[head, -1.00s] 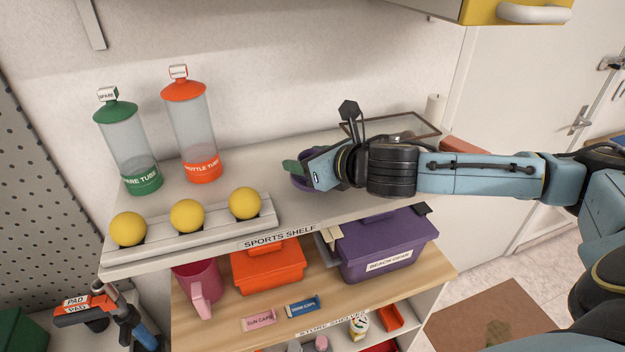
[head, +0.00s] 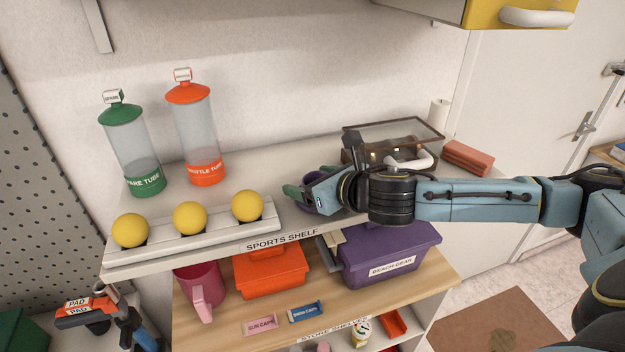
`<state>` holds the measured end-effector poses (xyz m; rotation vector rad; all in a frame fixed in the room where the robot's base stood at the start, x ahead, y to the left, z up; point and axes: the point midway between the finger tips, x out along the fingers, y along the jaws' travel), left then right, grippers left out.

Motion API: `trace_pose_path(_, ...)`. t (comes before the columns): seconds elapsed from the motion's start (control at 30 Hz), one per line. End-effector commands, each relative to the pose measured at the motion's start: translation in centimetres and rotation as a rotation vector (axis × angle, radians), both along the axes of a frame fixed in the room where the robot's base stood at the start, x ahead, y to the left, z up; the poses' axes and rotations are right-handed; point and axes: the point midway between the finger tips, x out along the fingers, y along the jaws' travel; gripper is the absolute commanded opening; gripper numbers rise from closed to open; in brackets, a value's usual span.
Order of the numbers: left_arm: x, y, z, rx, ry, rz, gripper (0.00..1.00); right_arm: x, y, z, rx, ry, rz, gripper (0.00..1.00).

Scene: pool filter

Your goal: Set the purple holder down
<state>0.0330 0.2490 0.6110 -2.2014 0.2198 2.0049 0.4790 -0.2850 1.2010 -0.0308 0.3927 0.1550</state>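The gripper reaches in from the right, low over the shelf, and appears shut on the holder. I cannot tell whether the holder's base touches the shelf. My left gripper is not in view.
A rack (head: 195,232) with yellow balls lies left of the holder. Green (head: 136,150) and orange (head: 197,135) tubes stand behind it. A dark-framed clear case (head: 366,136) is behind my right gripper, with a reddish block (head: 467,157) beside it.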

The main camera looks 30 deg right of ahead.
Motion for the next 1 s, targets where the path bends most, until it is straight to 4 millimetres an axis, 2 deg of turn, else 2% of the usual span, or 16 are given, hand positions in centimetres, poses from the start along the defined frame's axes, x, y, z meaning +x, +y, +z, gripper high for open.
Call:
trace_pose_path(0.27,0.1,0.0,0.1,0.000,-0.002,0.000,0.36,-0.1,-0.1,0.5,-0.002,-0.001,0.000,0.76)
trace_pose_path(0.37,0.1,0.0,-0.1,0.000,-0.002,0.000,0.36,-1.2,-0.3,0.8,-0.003,-0.001,-0.001,0.76)
trace_pose_path(0.63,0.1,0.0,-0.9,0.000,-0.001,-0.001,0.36,-5.8,-1.0,2.6,-0.007,0.001,0.002,0.76)
trace_pose_path(0.7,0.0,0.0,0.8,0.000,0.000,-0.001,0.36,-6.8,-1.2,3.4,-0.007,0.006,-0.002,0.76)
trace_pose_path(0.83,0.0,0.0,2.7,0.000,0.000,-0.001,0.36,-8.6,-1.4,4.4,-0.005,0.006,0.003,0.76)
trace_pose_path(1.0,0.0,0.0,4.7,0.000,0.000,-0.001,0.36,-9.5,-1.6,4.7,-0.002,0.004,-0.004,0.76)
